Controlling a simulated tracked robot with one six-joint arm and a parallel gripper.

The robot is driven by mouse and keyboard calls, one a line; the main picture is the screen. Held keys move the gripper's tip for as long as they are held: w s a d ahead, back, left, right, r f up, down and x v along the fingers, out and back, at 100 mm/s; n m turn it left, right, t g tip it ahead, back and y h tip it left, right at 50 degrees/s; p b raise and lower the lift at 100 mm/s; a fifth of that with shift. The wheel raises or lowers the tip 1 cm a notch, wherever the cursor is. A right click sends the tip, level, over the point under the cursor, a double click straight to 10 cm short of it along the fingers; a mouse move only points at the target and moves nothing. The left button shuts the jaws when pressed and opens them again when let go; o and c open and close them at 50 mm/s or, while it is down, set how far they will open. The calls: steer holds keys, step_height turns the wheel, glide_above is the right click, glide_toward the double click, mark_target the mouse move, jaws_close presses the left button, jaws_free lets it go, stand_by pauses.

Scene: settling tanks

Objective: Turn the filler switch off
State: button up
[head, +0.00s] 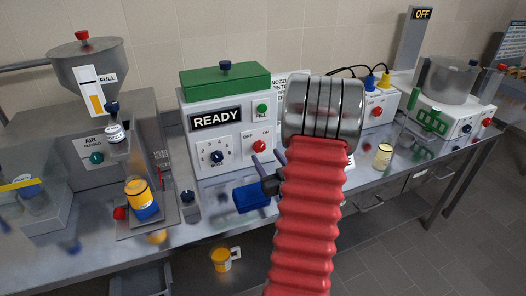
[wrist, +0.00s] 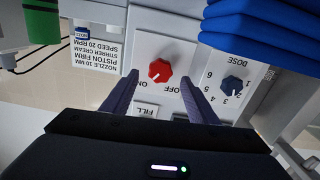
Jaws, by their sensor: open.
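The filler (head: 202,163) is a white box with a green top and a READY display. Its red filler switch (head: 259,146) is on the lower right of the front, between OFF and ON labels. In the wrist view, upside down, the red switch (wrist: 160,70) has a white mark that seems to point toward ON. My gripper (head: 266,160) is in front of the switch. The wrist view shows my gripper (wrist: 159,76) open, one finger on each side of the switch and apart from it. My arm hides part of the filler's right side.
A blue dose knob (wrist: 232,84) sits beside the switch. A green FILL button (head: 262,108) is above it. A hopper (head: 88,68) stands left. A jar (head: 383,155) and other machines stand right.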

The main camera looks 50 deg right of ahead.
mark_target(261, 148)
steer(key=shift+x, duration=2.4)
steer(key=shift+c, duration=0.5)
steer(key=c, duration=0.9)
steer(key=shift+d, duration=0.25)
steer(key=shift+c, duration=0.2)
steer(key=shift+a, duration=0.15)
